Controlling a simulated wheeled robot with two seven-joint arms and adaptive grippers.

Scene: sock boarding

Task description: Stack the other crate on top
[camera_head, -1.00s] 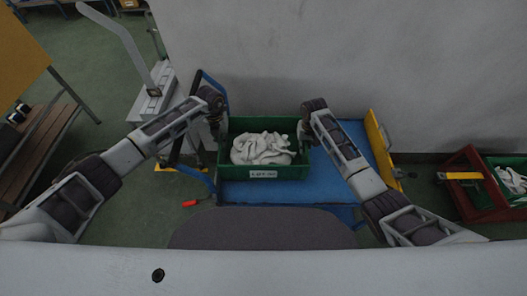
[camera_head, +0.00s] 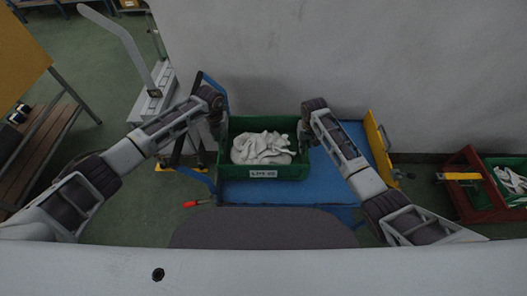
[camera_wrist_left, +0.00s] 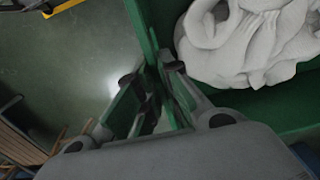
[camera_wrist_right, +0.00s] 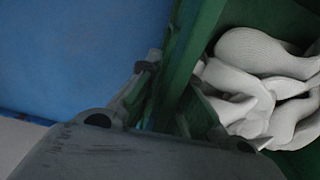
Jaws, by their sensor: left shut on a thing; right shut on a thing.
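A green crate (camera_head: 294,174) full of white socks (camera_head: 262,148) is between my two grippers, over the left part of a blue platform (camera_head: 330,192). A white label is on its near wall. My left gripper (camera_head: 216,128) is shut on its left wall, which the left wrist view shows between the fingers (camera_wrist_left: 158,95). My right gripper (camera_head: 304,134) is shut on its right wall, also seen in the right wrist view (camera_wrist_right: 172,100). Another green crate (camera_head: 494,172) with socks is at the far right, by a red frame. I cannot tell whether the held crate touches anything below.
The platform has a yellow end panel (camera_head: 377,143) on the right and a blue handle frame (camera_head: 213,92) on the left. A grey wall (camera_head: 350,60) stands close behind. A red stand (camera_head: 466,198) is at right. Blue surface right of the held crate is bare.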

